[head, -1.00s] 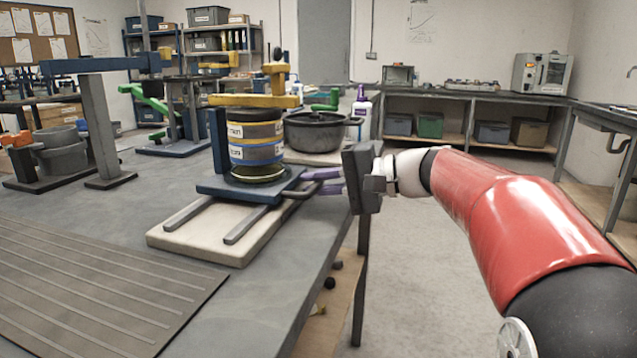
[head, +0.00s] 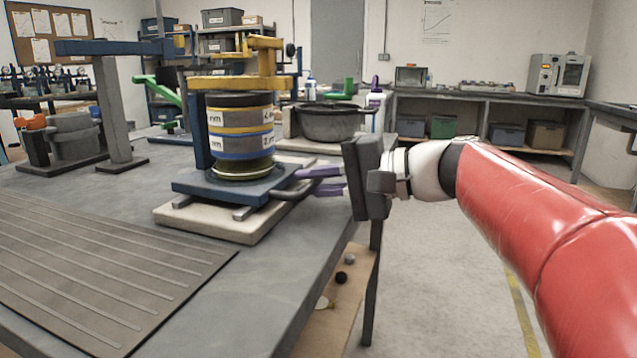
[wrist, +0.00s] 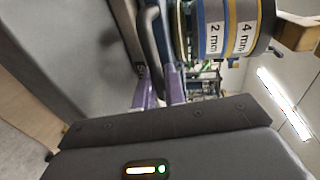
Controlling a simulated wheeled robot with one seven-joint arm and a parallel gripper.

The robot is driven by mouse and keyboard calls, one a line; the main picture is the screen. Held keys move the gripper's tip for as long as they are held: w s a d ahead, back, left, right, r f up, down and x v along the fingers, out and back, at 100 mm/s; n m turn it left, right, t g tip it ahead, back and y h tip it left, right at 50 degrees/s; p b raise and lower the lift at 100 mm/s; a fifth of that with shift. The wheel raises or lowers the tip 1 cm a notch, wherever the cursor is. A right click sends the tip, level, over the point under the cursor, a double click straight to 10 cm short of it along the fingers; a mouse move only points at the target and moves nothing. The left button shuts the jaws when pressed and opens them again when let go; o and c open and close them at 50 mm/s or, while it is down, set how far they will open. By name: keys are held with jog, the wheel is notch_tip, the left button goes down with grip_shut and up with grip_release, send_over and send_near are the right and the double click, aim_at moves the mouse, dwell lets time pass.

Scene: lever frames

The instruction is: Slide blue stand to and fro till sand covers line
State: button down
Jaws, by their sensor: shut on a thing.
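The blue stand (head: 232,187) sits on two grey rails over a pale base slab (head: 222,226), near the table's right edge. It carries a stack of sieves (head: 240,128) with yellow and blue bands, under a yellow top arm (head: 245,83). A shallow pan (head: 240,171) with a yellowish rim is at the bottom of the stack. I cannot make out sand or a line in it. My gripper (head: 300,182), with purple fingers, is shut on the stand's dark handle (head: 283,194) at its right side. The handle also shows in the wrist view (wrist: 154,42).
A ribbed grey mat (head: 95,270) lies on the table at front left. A dark round pot (head: 330,122) stands behind the stand. A blue-armed frame (head: 115,105) is at left. Small balls (head: 341,277) lie on the lower shelf.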

jog(key=shift+s+a, duration=0.1)
jog(key=shift+s, duration=0.05)
jog(key=c, duration=1.6)
grip_release()
jog(key=shift+s, duration=0.1)
jog(key=shift+v, duration=3.9)
